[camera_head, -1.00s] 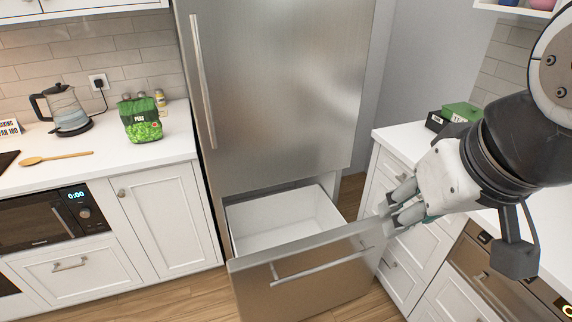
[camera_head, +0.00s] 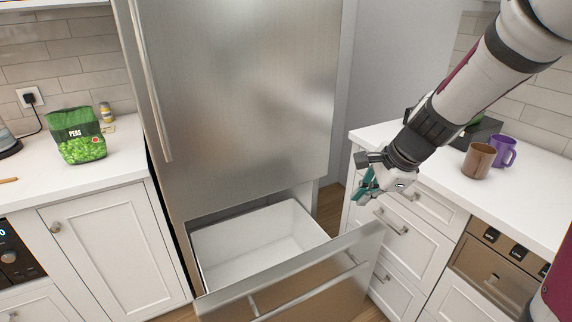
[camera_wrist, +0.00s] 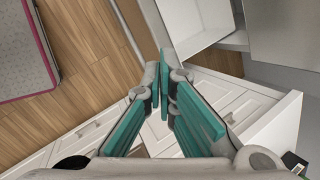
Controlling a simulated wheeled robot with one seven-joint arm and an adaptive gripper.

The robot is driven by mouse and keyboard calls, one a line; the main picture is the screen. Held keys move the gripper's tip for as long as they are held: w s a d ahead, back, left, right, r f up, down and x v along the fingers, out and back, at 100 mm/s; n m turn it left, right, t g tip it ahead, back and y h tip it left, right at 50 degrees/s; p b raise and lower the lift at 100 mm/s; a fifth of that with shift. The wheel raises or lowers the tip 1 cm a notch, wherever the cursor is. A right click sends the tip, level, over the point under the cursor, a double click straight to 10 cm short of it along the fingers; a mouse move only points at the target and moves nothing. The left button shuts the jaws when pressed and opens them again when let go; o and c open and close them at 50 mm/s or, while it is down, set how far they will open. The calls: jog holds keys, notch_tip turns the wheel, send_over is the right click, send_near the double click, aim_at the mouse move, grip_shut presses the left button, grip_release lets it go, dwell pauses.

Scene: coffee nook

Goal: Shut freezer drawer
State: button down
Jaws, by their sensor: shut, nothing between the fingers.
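The freezer drawer (camera_head: 335,262) is pulled out at the bottom of the steel fridge (camera_head: 240,90). Its white inside looks empty, and a long bar handle runs across its front. My gripper (camera_head: 366,190) is shut and empty, near the drawer's right front corner and above its rim, with no contact that I can make out. In the wrist view, my gripper's teal fingers (camera_wrist: 164,82) are together, and the white drawer interior (camera_wrist: 195,30) shows beyond them at the top.
A green bag of peas (camera_head: 76,138) stands on the left counter. A brown mug (camera_head: 478,161) and a purple mug (camera_head: 503,151) stand on the right counter (camera_head: 530,185). White cabinet drawers (camera_head: 410,225) stand close to the right of the freezer drawer.

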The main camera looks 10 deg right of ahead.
jog(key=w+d+f+m+b, duration=0.2)
jog(key=d+f+m, duration=0.2)
jog(key=f, duration=0.3)
jog(key=w+d+f+m+b, duration=0.25)
jog(key=d+f+m, duration=0.2)
jog(key=f, duration=0.35)
jog(key=m+h+b, duration=0.1)
jog(key=m+b, duration=0.1)
jog(key=m, duration=0.3)
send_near(365, 263)
jog(key=shift+g, duration=0.3)
jog(key=b+x, duration=0.1)
jog(key=x, duration=0.1)
jog(key=b+x, duration=0.1)
jog(key=x, duration=0.1)
jog(key=shift+w+d+f+b, duration=0.15)
jog(key=shift+w+f+b, duration=0.1)
jog(key=shift+b, duration=0.1)
jog(key=shift+w+a+r+p, duration=0.15)
jog(key=shift+w+a+r, duration=0.05)
jog(key=shift+w, duration=0.35)
jog(key=shift+w+a+r+p, duration=0.15)
jog(key=shift+w+a+r, duration=0.05)
jog(key=shift+w, duration=0.35)
jog(key=shift+w+a, duration=0.15)
jog(key=shift+w, duration=0.6)
jog(key=shift+w, duration=0.1)
